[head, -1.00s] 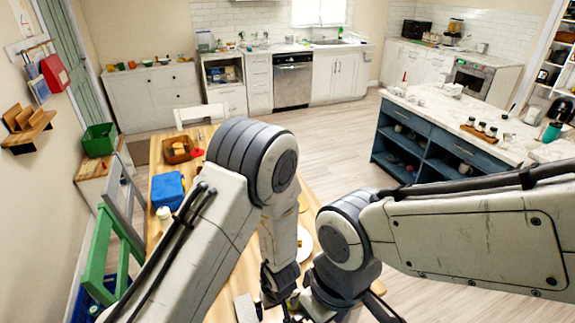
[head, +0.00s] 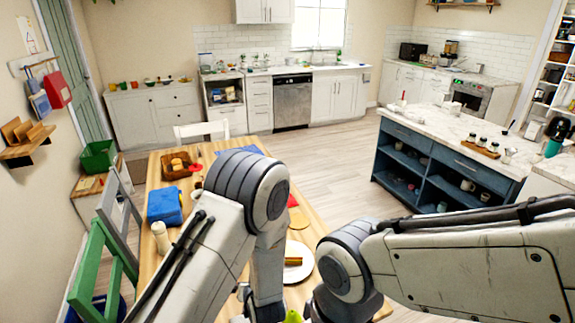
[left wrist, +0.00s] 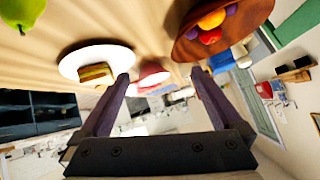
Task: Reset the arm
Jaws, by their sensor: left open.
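My left arm (head: 225,240) reaches down over the wooden table in the head view, and its fingers are hidden or below the bottom edge there. In the left wrist view my left gripper (left wrist: 160,76) is open, with nothing between its two fingers. My right arm (head: 460,250) comes in from the right in the head view. Its gripper is out of view at the bottom.
The wrist view shows a brown bowl (left wrist: 250,14) of fruit and a green pear (left wrist: 20,10). A blue island (head: 440,160) stands right; floor beyond is clear.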

